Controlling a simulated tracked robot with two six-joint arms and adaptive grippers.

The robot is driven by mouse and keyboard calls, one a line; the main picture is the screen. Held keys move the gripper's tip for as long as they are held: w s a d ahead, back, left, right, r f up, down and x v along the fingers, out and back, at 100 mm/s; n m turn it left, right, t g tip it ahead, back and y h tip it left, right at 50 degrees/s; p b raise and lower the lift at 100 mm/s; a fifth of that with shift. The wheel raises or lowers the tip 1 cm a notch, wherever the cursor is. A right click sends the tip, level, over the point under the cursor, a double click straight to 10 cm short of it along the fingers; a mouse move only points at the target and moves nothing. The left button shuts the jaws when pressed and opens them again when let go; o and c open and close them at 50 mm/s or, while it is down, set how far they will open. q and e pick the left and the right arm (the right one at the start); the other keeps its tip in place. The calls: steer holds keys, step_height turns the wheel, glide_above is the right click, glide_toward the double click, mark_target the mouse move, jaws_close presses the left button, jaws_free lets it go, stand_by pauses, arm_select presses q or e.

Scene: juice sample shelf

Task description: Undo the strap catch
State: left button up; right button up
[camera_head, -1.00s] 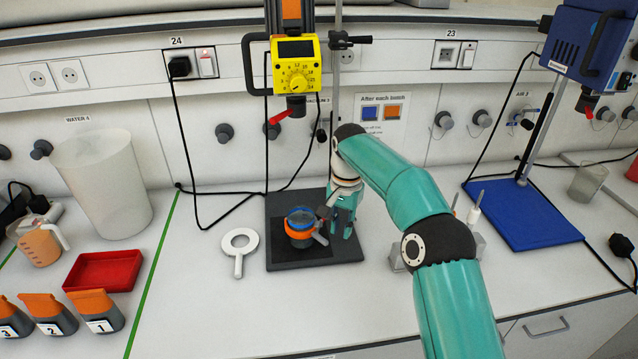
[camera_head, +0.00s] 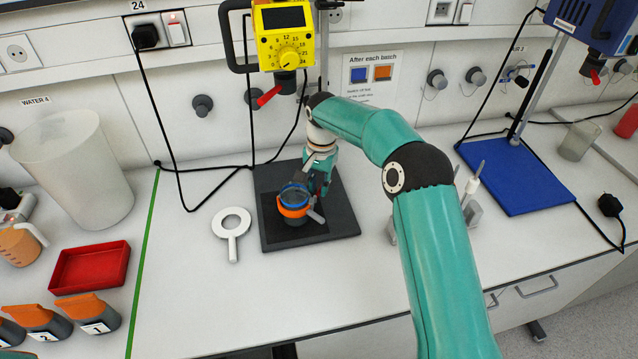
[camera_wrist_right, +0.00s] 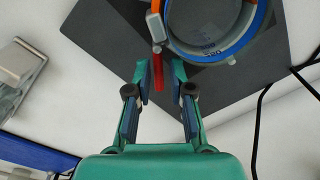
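A beaker with a blue rim (camera_head: 295,191) stands on the dark stand base (camera_head: 340,222), with an orange strap (camera_head: 293,211) around it. My right gripper (camera_head: 322,184) is close behind and right of the beaker.
The yellow-fronted mixer head (camera_head: 285,38) hangs above the stand. A white ring-shaped tool (camera_head: 232,228) lies to the left. A red tray (camera_head: 90,268), numbered containers (camera_head: 97,314) and a large vessel (camera_head: 75,170) stand further left. A blue stand base (camera_head: 520,178) is right.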

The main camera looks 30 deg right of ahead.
steer(key=shift+s+f, duration=0.1)
steer(key=shift+f, duration=0.15)
jaws_close()
